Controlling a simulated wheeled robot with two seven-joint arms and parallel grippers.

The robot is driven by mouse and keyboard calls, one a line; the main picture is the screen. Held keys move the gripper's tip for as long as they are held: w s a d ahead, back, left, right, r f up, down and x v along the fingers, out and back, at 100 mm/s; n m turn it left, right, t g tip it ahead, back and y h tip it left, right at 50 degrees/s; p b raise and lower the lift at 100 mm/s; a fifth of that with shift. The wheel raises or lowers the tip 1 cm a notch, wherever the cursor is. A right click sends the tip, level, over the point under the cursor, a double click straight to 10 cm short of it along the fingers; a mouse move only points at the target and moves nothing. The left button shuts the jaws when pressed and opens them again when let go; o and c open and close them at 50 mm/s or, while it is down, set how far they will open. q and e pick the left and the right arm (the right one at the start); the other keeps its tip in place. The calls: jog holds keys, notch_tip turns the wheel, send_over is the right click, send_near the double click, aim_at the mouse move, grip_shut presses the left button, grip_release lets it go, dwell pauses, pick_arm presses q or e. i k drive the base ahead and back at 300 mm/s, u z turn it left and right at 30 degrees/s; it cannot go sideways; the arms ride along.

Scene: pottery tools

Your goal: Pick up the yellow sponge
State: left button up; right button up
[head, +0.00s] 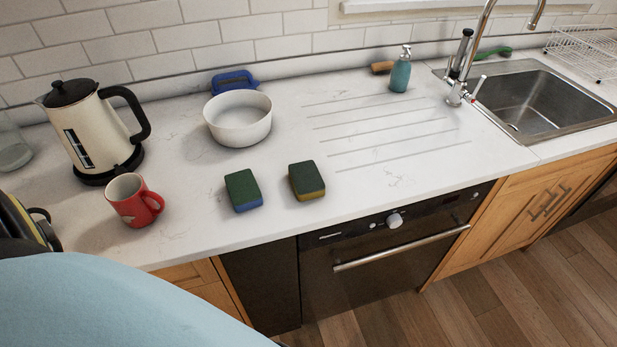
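The yellow sponge (307,181) lies flat on the white countertop in the head view, near the front edge and right of the middle of the left counter part. Its top is dark green and its yellow body shows along the front side. A similar sponge with a blue body and green top (244,190) lies just to its left, with a small gap between them. Neither of my grippers is in view.
A white bowl (238,120) stands behind the sponges, with a blue object (233,81) behind it. A red mug (134,201) and a cream kettle (90,131) stand left. A soap dispenser (400,72) and sink (545,97) are right. Counter right of the sponges is clear.

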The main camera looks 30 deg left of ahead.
aim_at(307, 183)
jog(key=z, duration=1)
jog(key=i, duration=0.45)
jog(key=u, duration=2.1)
